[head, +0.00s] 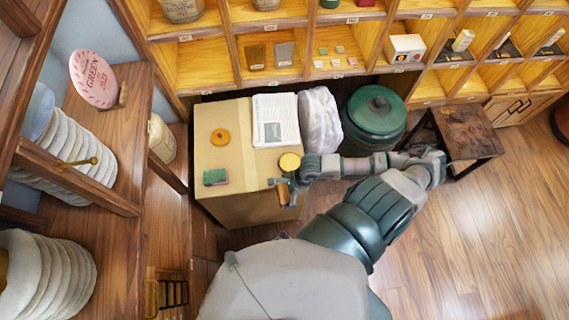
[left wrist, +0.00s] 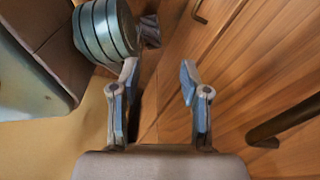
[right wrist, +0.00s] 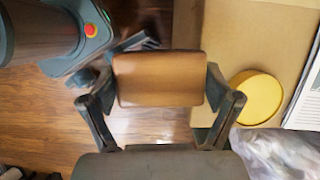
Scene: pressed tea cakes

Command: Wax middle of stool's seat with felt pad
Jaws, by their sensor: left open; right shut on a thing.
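The stool (head: 466,132) stands at the right in the head view, with a dark, worn square seat; my right arm passes close to its left side. My right gripper (head: 284,187) is at the right edge of the cardboard box, far left of the stool. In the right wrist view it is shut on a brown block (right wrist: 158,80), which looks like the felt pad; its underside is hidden. A yellow round tin (head: 290,162) is beside this gripper, on the box. My left gripper (left wrist: 158,82) is open and empty in the left wrist view, above wooden surfaces.
The cardboard box (head: 237,128) also carries an orange disc (head: 220,136), a green block (head: 215,177) and a white printed packet (head: 276,119). A wrapped bundle (head: 320,119) and a green lidded jar (head: 374,115) stand between box and stool.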

